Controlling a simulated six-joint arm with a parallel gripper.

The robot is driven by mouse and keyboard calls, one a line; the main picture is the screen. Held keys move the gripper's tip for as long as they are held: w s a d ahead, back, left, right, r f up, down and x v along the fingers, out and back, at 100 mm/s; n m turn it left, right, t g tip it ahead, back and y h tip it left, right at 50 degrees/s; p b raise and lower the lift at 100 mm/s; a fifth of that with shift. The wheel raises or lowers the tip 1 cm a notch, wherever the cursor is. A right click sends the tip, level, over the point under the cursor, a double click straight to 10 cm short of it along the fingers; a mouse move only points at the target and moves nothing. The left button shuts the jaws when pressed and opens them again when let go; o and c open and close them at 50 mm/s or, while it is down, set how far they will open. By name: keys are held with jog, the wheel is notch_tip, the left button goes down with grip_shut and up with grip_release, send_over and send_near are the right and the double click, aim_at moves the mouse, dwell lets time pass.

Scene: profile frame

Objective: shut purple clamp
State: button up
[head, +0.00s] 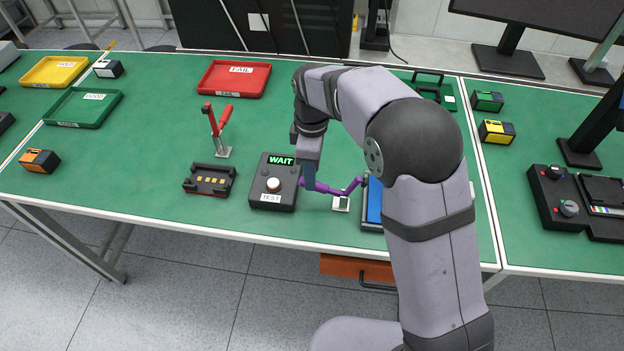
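The purple clamp (352,187) stands on the green table, right of the test box, with a pale base plate (341,204) under it. A purple arm of it reaches out low to the left, towards the test box. My gripper (309,180) points down at the left part of this purple arm. Its fingers look close to or touching the arm; I cannot tell which. Its finger opening is hidden from this side. My own arm covers the area right of the clamp.
The test box (274,182) with a lit WAIT display stands close on the left. A blue-topped item (373,203) is close on the right, partly behind my arm. A red-handled clamp (218,130) and a black fixture (209,180) stand further left. The table's front edge is near.

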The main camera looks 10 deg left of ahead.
jog(key=shift+f+p, duration=0.55)
jog(key=shift+f, duration=1.65)
jog(key=c, duration=0.8)
